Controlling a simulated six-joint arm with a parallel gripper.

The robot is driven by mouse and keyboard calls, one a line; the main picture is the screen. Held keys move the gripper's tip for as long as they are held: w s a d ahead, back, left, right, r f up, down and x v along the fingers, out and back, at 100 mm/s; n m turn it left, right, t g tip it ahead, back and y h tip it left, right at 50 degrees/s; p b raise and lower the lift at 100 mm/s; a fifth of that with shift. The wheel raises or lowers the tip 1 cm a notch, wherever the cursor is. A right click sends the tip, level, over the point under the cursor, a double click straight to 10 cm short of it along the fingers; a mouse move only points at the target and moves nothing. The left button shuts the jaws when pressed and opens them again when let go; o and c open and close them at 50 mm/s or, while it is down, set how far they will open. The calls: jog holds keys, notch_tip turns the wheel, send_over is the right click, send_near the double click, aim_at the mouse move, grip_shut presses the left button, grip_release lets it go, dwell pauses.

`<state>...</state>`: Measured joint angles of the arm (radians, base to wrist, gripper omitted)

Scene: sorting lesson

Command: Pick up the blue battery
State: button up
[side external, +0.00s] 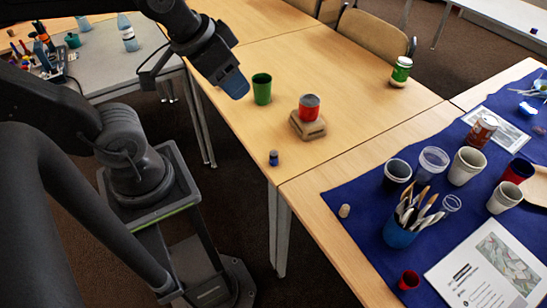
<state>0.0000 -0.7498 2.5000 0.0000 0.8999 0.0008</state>
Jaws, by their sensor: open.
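The blue battery (274,158) is a small upright cylinder with a dark top. It stands near the front left edge of the wooden table (345,80), left of the seam between two table tops. My gripper (237,86) hangs above the table's left edge, behind and to the left of the battery in the picture. It is open and holds nothing that I can see. Its blue fingers overlap in this view, so the gap between them is hard to see. The battery is fully in view and apart from the gripper.
A green cup (262,88) stands just right of my gripper. A red can with a grey top (309,107) sits on a tan block (307,127). A green jar (400,72) stands farther back. Cups crowd the blue cloth (345,193) at right. The table around the battery is clear.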

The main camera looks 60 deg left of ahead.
jog(key=w+a+f+m+g, duration=0.3)
jog(key=w+a+f+m, duration=0.1)
jog(key=w+f+m, duration=0.45)
jog(key=m+g, duration=0.3)
jog(key=m, duration=0.7)
send_over(274, 152)
notch_tip(274, 152, down, 14)
jog(key=shift+n, duration=0.25)
notch_tip(274, 152, down, 14)
jog(key=shift+r, duration=0.1)
jog(key=c, duration=1)
